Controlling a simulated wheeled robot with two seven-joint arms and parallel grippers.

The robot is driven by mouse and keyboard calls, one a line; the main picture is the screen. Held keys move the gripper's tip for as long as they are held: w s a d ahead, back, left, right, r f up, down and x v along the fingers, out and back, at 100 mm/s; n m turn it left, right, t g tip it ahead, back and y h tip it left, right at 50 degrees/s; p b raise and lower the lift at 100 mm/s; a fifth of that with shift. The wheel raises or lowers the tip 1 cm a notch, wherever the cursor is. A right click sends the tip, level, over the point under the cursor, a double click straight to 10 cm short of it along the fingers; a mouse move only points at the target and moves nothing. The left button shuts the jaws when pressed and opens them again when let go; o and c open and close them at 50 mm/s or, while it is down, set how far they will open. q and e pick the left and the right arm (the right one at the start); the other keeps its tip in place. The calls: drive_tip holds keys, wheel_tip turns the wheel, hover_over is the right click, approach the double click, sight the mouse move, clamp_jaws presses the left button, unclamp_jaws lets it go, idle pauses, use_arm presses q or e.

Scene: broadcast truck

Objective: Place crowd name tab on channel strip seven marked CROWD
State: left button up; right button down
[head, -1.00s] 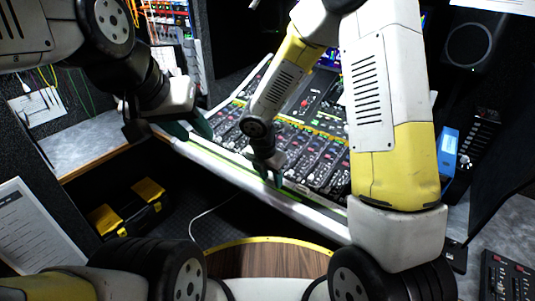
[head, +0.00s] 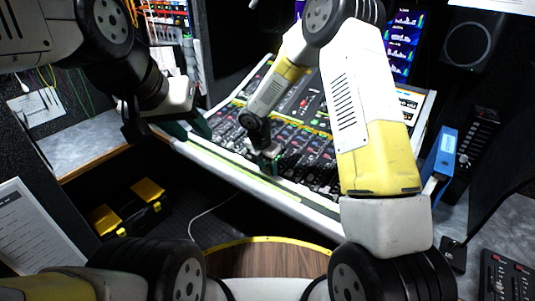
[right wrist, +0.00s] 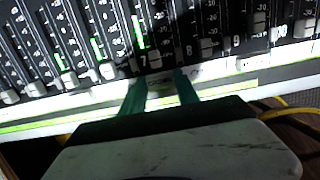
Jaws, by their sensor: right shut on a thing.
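The mixing console (head: 300,145) fills the middle of the head view. My right gripper (head: 268,165) reaches down to the console's front edge; in the right wrist view its green fingers (right wrist: 160,87) close around a small pale piece (right wrist: 160,80), likely the crowd name tab, mostly hidden between them. Its lettering is too small to read. The fingertips are at the lower ends of the strips numbered 7 (right wrist: 144,61) and 8 (right wrist: 189,53). I cannot tell whether the tab touches the console. My left gripper (head: 196,128) hangs by the console's left front corner; its jaw gap is unclear.
A green-yellow strip (right wrist: 225,89) runs along the console's front edge. Faders rise just beyond the right fingertips. A blue binder (head: 441,153) stands right of the console. A black and yellow toolbox (head: 130,210) sits below at the left.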

drive_tip(key=shift+f, duration=0.1)
drive_tip(key=c, duration=0.9)
unclamp_jaws()
